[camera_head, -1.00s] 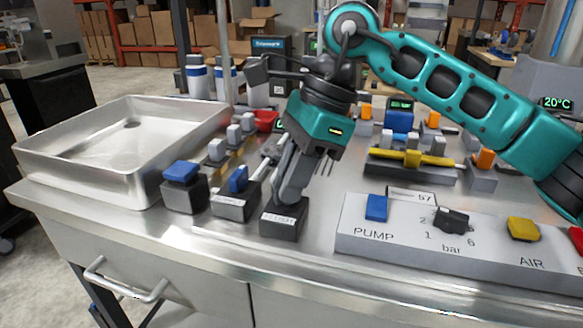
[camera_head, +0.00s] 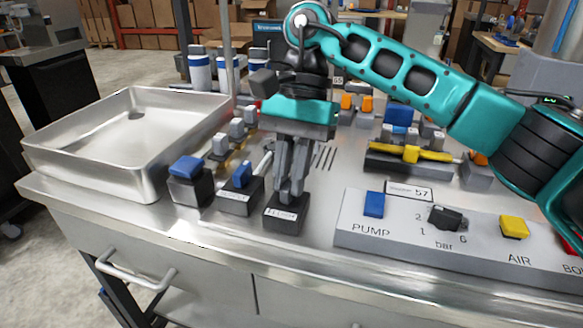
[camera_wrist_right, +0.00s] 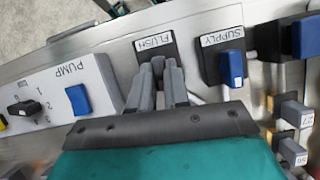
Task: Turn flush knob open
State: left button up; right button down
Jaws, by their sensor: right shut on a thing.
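The black flush block (camera_head: 283,218) stands near the front edge of the steel counter, between the supply block and the pump panel. Its label reads FLUSH in the right wrist view (camera_wrist_right: 155,42). My right gripper (camera_head: 291,197) reaches down onto it from above. Its grey fingers are shut on the flush knob, which they mostly hide. I cannot read the knob's exact angle. My left gripper is not in view.
The supply block with a blue knob (camera_head: 242,176) stands close on the left, with another blue-topped block (camera_head: 186,167) beyond it. The pump panel (camera_head: 365,239) is on the right. A steel tray (camera_head: 45,160) stands at the far left.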

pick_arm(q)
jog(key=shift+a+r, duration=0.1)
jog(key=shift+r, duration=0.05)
pick_arm(e)
jog(key=shift+n+h, duration=0.3)
jog(key=shift+n, duration=0.3)
jog(key=c, duration=1.1)
grip_release()
jog(key=shift+r, duration=0.1)
pick_arm(q)
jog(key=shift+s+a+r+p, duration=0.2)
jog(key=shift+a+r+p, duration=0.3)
jog(key=shift+p, duration=0.7)
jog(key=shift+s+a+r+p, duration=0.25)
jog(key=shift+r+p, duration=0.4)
jog(key=shift+p, duration=0.55)
pick_arm(e)
jog(key=v, duration=1.2)
jog(key=shift+w+r, duration=0.2)
jog(key=shift+r, duration=0.15)
jog(key=shift+d, duration=0.1)
